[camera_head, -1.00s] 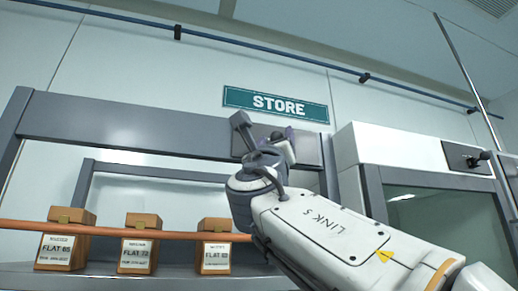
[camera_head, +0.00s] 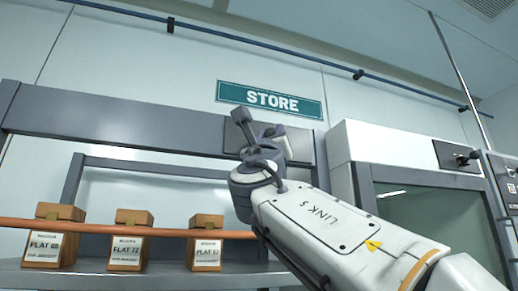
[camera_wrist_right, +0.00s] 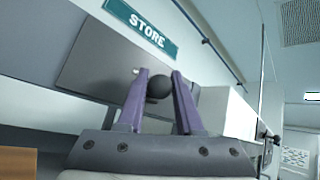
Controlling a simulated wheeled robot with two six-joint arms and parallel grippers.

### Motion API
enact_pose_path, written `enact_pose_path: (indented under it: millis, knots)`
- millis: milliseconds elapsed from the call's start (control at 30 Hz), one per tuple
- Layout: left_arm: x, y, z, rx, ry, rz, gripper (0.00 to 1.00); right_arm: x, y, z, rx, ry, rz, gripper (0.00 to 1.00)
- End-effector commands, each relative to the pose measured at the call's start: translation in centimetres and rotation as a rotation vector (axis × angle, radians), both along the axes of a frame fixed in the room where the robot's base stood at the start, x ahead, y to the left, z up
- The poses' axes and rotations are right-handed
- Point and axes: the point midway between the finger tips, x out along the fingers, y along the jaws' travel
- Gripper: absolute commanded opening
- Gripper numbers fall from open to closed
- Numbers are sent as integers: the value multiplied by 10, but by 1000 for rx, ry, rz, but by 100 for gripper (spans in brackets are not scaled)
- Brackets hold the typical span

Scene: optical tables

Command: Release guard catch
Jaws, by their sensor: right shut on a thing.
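The guard catch shows as a dark round knob (camera_wrist_right: 160,88) with a small pale pin beside it, in front of a grey plate (camera_wrist_right: 95,62) in the right wrist view. In the head view the plate (camera_head: 303,145) sits at the right end of the grey frame, below the STORE sign. My right gripper (camera_wrist_right: 160,76) has its purple fingers on both sides of the knob and is shut on it. In the head view my right gripper (camera_head: 272,131) is in front of the plate and hides the knob. My left gripper is in neither view.
An orange bar (camera_head: 120,230) runs across the front of the shelf opening. Behind it stand several brown boxes (camera_head: 131,254) with FLAT labels.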

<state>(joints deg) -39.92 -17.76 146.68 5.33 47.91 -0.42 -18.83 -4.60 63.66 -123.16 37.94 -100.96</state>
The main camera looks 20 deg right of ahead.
Motion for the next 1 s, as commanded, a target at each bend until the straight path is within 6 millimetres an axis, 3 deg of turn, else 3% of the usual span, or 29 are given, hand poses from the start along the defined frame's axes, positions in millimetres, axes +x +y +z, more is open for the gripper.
enact_pose_path:
  millis: [600, 1000]
  knots:
    - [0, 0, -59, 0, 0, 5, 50, -5, -28, -5, -5, -2, 458, 0]
    - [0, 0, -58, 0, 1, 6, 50, -1, -44, 1, -2, 2, 811, 0]
